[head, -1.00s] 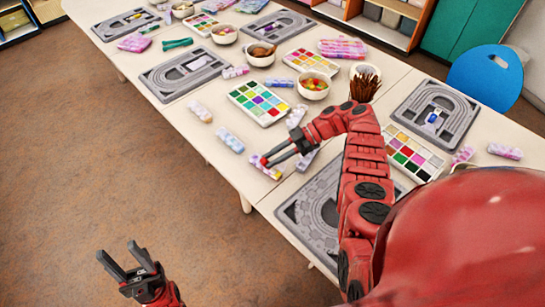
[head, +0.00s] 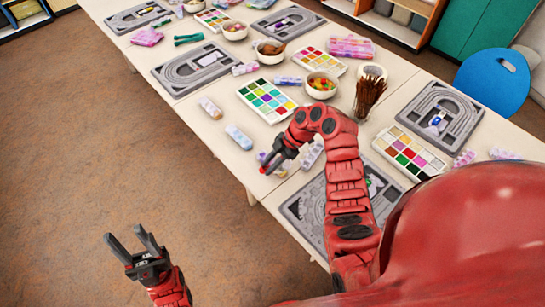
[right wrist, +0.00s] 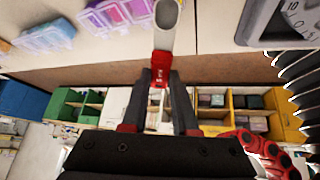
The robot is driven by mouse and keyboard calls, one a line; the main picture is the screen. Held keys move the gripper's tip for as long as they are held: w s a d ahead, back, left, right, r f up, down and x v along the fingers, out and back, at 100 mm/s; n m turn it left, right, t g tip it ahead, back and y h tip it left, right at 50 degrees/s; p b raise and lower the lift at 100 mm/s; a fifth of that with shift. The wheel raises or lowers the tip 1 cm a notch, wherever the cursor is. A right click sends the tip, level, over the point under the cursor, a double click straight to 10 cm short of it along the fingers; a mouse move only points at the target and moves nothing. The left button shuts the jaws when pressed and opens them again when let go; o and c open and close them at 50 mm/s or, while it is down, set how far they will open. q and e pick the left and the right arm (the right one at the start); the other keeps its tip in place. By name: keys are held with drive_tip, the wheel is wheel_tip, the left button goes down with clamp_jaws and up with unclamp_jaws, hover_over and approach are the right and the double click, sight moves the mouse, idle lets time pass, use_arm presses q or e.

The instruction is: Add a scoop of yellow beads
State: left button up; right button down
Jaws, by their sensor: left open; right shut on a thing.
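My right gripper (head: 268,168) is over the front edge of the table, and its arm hides part of the table behind it. In the right wrist view its fingers (right wrist: 160,112) are shut on the red handle of a scoop (right wrist: 166,28), whose pale, hollow head points away from the fingers. I cannot see any beads in it. My left gripper (head: 134,248) is open and empty over the floor, left of the table. Trays of many colours, one near the middle (head: 267,100) and one at the right (head: 410,152), include yellow compartments.
White bowls, one with colourful contents (head: 321,85), stand behind the middle tray. Grey bead boards lie at the right (head: 440,115), the left (head: 195,68) and under my right arm. A cup of brown sticks (head: 368,92) stands upright.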

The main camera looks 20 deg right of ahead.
sight(261, 170)
drive_tip(key=a+h+p, duration=0.1)
drive_tip(key=h+p, duration=0.1)
drive_tip(key=shift+s+a+f+h+p, duration=0.1)
drive_tip(key=shift+a+f+h+p, duration=0.2)
drive_tip(key=shift+a+p, duration=0.1)
drive_tip(key=shift+a+f+h+p, duration=0.5)
drive_tip(key=shift+a+h, duration=0.05)
drive_tip(key=shift+h, duration=0.45)
drive_tip(key=shift+r, duration=0.4)
drive_tip(key=shift+s+a+r+h, duration=0.1)
drive_tip(key=shift+a+r+h, duration=0.2)
drive_tip(key=shift+r, duration=0.3)
drive_tip(key=shift+s+a+r+h, duration=0.15)
drive_tip(key=shift+r+h, duration=0.25)
drive_tip(key=shift+r, duration=0.2)
